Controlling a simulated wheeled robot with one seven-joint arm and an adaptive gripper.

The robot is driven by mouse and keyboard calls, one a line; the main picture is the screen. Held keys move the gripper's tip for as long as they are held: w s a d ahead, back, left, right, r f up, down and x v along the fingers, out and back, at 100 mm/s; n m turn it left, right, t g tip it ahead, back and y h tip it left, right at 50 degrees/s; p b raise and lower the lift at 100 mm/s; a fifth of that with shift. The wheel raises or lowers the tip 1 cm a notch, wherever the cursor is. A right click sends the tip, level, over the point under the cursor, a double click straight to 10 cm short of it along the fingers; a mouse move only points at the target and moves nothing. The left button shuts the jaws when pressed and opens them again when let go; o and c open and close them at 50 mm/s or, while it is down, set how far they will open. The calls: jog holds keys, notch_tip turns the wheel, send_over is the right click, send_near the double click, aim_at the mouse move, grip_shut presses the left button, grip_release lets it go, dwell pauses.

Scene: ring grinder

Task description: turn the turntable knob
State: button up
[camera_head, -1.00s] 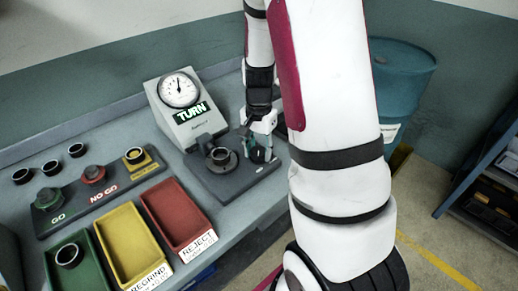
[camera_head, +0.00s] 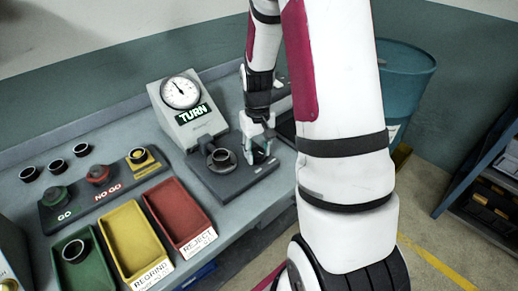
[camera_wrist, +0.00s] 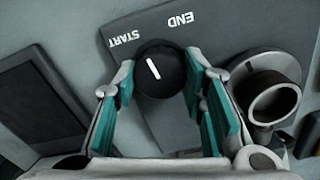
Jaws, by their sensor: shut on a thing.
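The black turntable knob (camera_wrist: 159,71) shows in the wrist view, with a white pointer line slanting to the upper left. The word START is at its upper left and END at its upper right. My gripper (camera_wrist: 160,88) has its teal-padded fingers on both sides of the knob and is shut on it. In the head view my gripper (camera_head: 259,150) points down at the right end of the dark turntable base (camera_head: 232,184); the knob is hidden there. A dark ring (camera_head: 221,157) sits on the turntable, also seen in the wrist view (camera_wrist: 272,98).
The gauge box (camera_head: 188,108) with a lit TURN sign stands behind the turntable. Green (camera_head: 104,281), yellow (camera_head: 128,243) and red (camera_head: 180,214) trays and the GO/NO GO block (camera_head: 100,192) lie left. A blue barrel (camera_head: 408,75) stands right, off the bench.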

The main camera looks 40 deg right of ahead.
aim_at(257, 151)
jog(key=n+p, duration=0.2)
jog(key=n, duration=0.3)
jog(key=shift+s+n+p, duration=0.1)
jog(key=shift+n+p, duration=0.2)
jog(key=n+p, duration=0.2)
jog(key=n, duration=0.2)
jog(key=shift+n, duration=0.4)
jog(key=shift+n+p, duration=0.3)
jog(key=o, duration=1.2)
jog(key=shift+c, duration=0.2)
notch_tip(257, 151, up, 12)
